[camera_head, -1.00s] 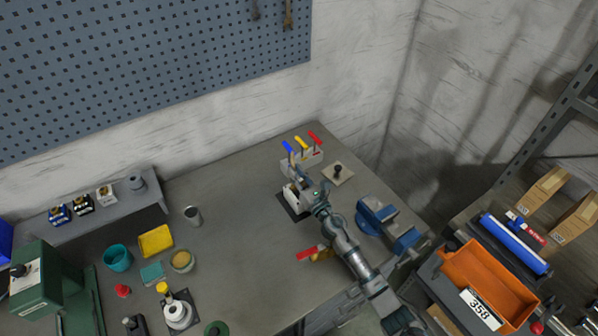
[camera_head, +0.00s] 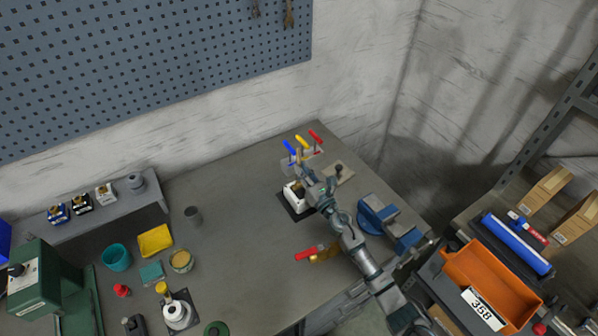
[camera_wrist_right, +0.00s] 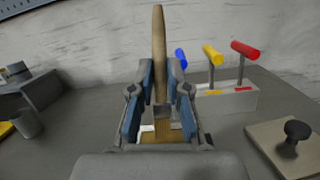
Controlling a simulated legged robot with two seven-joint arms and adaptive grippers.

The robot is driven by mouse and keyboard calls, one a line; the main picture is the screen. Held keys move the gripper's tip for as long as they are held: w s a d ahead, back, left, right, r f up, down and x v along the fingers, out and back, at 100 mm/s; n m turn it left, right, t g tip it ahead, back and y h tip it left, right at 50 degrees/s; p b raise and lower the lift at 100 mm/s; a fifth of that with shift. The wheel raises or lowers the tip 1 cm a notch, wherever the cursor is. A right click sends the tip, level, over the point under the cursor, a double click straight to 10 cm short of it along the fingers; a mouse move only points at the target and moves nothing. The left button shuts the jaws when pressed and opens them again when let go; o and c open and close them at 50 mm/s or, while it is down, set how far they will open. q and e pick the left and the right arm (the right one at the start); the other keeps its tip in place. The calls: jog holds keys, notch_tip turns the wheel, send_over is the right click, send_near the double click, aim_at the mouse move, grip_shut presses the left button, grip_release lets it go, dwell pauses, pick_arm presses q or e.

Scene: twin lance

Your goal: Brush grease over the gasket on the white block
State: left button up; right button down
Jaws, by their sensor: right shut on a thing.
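The white block (camera_head: 291,196) sits on a dark square pad (camera_head: 287,209) at the right part of the bench. My right gripper (camera_head: 306,172) is just above and behind it in the head view. In the right wrist view my right gripper (camera_wrist_right: 160,92) is shut on a brush (camera_wrist_right: 159,45) with a pale wooden handle pointing up. The lower part of the brush shows between and below the fingers, over a pale surface. I cannot tell whether the bristles touch the block. The gasket is not clearly visible. My left gripper is not in view.
A rack of blue, yellow and red T-handles (camera_wrist_right: 228,95) stands just behind. A plate with a black knob (camera_head: 338,172) and a blue vise (camera_head: 378,217) are to the right. A red-handled tool (camera_head: 310,254) lies in front. The middle of the bench is clear.

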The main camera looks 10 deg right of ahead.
jog(key=shift+w+d+b, duration=0.25)
jog(key=shift+w+d, duration=0.05)
jog(key=shift+d, duration=0.35)
jog(key=shift+w+d+b, duration=0.25)
jog(key=shift+d, duration=0.4)
jog(key=shift+s+a, duration=0.1)
jog(key=shift+a, duration=0.05)
jog(key=shift+s+a+p, duration=0.2)
jog(key=shift+s+a, duration=0.05)
jog(key=shift+a, duration=0.35)
jog(key=shift+s+a+p, duration=0.2)
jog(key=shift+s+a, duration=0.05)
jog(key=shift+a, duration=0.3)
jog(key=shift+a, duration=0.1)
jog(key=shift+s+a+p, duration=0.15)
jog(key=shift+s+a, duration=0.1)
jog(key=shift+a, duration=0.3)
jog(key=shift+s+a+p, duration=0.15)
jog(key=shift+s+a, duration=0.05)
jog(key=shift+a, duration=0.3)
jog(key=shift+s+d, duration=0.2)
jog(key=shift+s, duration=0.35)
jog(key=shift+s+d, duration=0.1)
